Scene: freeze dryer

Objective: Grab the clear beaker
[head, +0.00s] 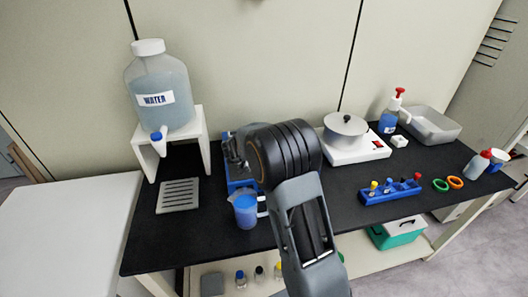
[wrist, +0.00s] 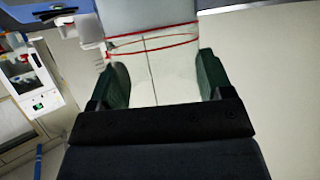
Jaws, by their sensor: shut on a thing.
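In the wrist view, the two dark green fingers of my gripper (wrist: 165,75) are on either side of a clear, see-through vessel with thin red lines around it, which looks like the clear beaker (wrist: 150,60). My gripper is shut on it. Its upper part looks pale grey-blue, and its lower part is hidden behind the gripper body. In the head view my arm hides the fingertips and the held beaker. A separate beaker with blue liquid (head: 245,211) stands on the black bench, left of my arm.
A water jug (head: 160,85) sits on a white stand at the left, near a slotted grey plate (head: 178,195). A pot (head: 345,129) on a white hot plate, a blue tube rack (head: 391,191) and a metal tray (head: 432,126) are at the right. Bare bench lies between slotted plate and front edge.

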